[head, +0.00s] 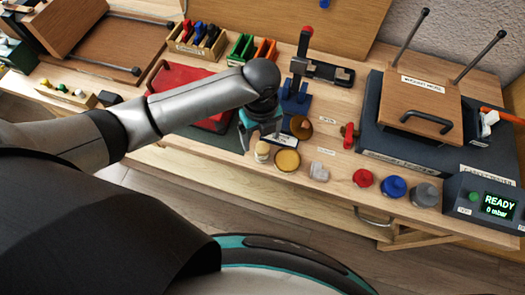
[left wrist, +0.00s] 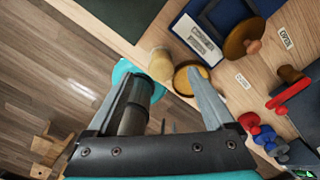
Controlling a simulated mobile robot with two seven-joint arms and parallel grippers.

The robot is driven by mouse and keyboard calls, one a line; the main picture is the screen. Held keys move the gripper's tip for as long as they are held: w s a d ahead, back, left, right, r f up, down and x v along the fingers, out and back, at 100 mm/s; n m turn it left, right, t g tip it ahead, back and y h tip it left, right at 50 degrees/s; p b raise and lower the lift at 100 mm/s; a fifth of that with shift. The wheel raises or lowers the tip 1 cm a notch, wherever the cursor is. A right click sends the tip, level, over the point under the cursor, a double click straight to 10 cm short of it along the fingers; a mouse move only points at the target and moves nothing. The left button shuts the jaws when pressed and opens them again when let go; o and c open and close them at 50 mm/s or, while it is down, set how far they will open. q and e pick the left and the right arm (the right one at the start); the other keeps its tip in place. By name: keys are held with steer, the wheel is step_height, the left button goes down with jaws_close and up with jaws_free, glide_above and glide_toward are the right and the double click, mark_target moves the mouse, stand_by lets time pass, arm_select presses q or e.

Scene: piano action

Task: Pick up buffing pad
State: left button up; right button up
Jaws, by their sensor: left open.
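The round brown pad with a knob on top (head: 302,127), which looks like the buffing pad, sits on the bench at the right edge of a dark blue piece. In the left wrist view the pad (left wrist: 236,44) is at the upper right, beyond my right-hand finger. My left gripper (head: 262,137) is open and empty above the bench, left of the pad and apart from it. In the left wrist view its fingers (left wrist: 172,85) point toward a yellow round tin (left wrist: 186,80) and a small cream jar (left wrist: 160,64). My right gripper is not in view.
The yellow tin (head: 287,161) and cream jar (head: 262,151) stand near the bench's front edge. A pale lump (head: 319,172), red knob (head: 362,178) and blue knob (head: 394,188) lie to the right. A dark press with a wooden plate (head: 425,105) stands beyond them.

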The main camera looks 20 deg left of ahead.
mark_target(262, 147)
arm_select(q)
steer(key=shift+s+d+f+b, duration=0.1)
steer(key=shift+f+b, duration=0.2)
steer(key=shift+f, duration=1.45)
steer(key=shift+s+d+f+b, duration=0.1)
steer(key=shift+f+b, duration=0.15)
steer(key=shift+f, duration=1.5)
steer(key=shift+c, duration=0.4)
jaws_close()
